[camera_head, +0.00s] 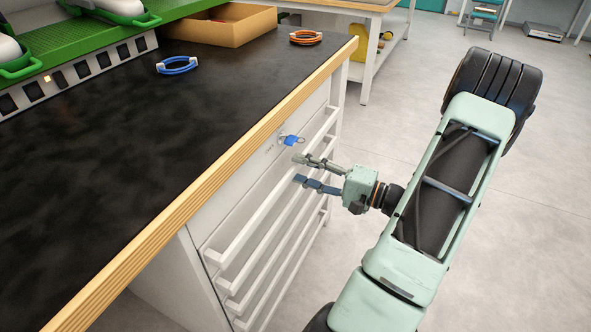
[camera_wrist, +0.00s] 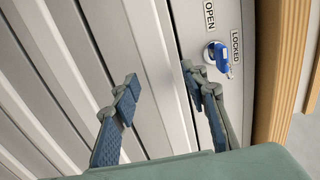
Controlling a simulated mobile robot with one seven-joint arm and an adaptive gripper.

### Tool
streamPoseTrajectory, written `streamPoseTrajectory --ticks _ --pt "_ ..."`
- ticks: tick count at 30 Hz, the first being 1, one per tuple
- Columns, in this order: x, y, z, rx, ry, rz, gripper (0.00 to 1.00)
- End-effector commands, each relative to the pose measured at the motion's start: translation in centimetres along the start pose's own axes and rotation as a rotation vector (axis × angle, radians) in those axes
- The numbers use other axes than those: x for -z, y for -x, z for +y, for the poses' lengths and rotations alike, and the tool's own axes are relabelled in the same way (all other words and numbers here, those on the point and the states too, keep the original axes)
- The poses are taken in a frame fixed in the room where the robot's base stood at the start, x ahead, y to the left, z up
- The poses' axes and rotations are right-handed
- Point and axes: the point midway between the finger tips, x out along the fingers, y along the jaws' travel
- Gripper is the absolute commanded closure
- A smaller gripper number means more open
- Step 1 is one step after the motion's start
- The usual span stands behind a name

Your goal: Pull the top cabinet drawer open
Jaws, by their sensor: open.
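The white cabinet under the bench has a stack of drawers with long bar handles. The top drawer (camera_head: 222,218) looks shut, its front flush with the cabinet, and its bar handle (camera_head: 258,215) runs along it. My gripper (camera_head: 299,169) is open near the far end of that handle. In the wrist view, my gripper's (camera_wrist: 160,80) two fingers are apart, with a pale bar (camera_wrist: 154,62) between them that looks like the top handle. I cannot tell whether either finger touches it. A lock with a blue key (camera_head: 291,140) sits above the handle, beside OPEN and LOCKED labels in the wrist view (camera_wrist: 222,58).
The black bench top (camera_head: 130,165) with its wooden edge (camera_head: 190,200) overhangs the drawers. Lower handles lie close below my gripper. The floor (camera_head: 530,200) at right is clear.

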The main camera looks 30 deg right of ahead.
Motion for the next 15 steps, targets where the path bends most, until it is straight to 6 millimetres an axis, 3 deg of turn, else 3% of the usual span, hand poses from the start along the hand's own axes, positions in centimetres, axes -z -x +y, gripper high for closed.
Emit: streamPoseTrajectory --ticks 6,15 --pt "0.0 -2.1 0.0 0.000 0.001 0.000 0.59" --pt "0.0 -2.4 0.0 0.000 0.000 0.000 0.59"
